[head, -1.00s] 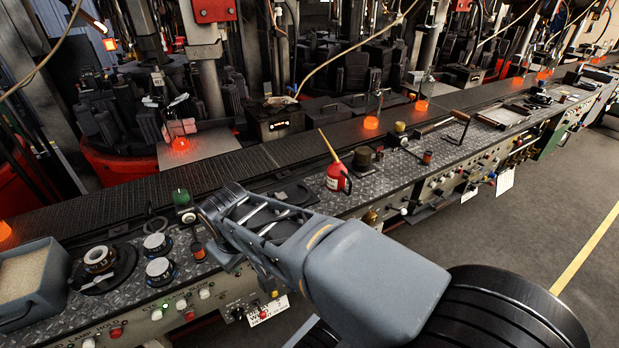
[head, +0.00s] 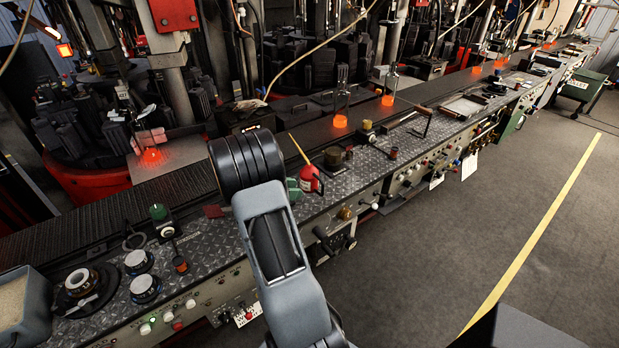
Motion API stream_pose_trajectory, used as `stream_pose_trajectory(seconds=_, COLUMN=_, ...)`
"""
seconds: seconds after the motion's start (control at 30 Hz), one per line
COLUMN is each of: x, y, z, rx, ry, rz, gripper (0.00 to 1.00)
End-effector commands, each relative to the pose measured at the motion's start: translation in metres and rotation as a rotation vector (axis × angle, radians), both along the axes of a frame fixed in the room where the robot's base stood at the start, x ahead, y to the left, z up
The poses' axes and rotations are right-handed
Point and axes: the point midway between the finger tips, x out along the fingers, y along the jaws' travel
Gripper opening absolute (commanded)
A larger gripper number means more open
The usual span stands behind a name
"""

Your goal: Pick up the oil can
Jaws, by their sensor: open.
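The red oil can (head: 311,181) stands upright on the metal-plated ledge of the bench, near the middle of the head view. Its long yellow spout points up and left, and a dark handle is on its right side. My arm rises from the bottom of the view, and its dark rounded joint is just left of the can. My gripper cannot be made out; it seems hidden behind my own arm. The arm covers part of the ledge left of the can.
Glowing orange glass (head: 340,121) sits on the conveyor (head: 112,197) behind. A grey bin (head: 24,305) is at far left. The floor (head: 470,215) at right is clear.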

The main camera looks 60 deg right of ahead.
Motion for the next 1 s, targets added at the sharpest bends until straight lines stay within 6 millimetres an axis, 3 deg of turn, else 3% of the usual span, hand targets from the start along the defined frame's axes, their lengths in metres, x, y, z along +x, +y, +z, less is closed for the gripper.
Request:
stream_pose_trajectory(seconds=0.23, x=-0.02, y=-0.033, z=-0.015, rx=0.001, ry=0.0, rz=-0.003, gripper=0.41)
stream_pose_trajectory(seconds=0.57, x=-0.03, y=-0.049, z=-0.023, rx=0.001, ry=-0.003, rz=-0.003, gripper=0.41)
stream_pose_trajectory(seconds=0.8, x=-0.044, y=-0.075, z=-0.037, rx=0.001, ry=-0.002, rz=-0.004, gripper=0.41)
stream_pose_trajectory(seconds=1.0, x=-0.049, y=-0.085, z=-0.043, rx=0.001, ry=-0.004, rz=-0.001, gripper=0.41)
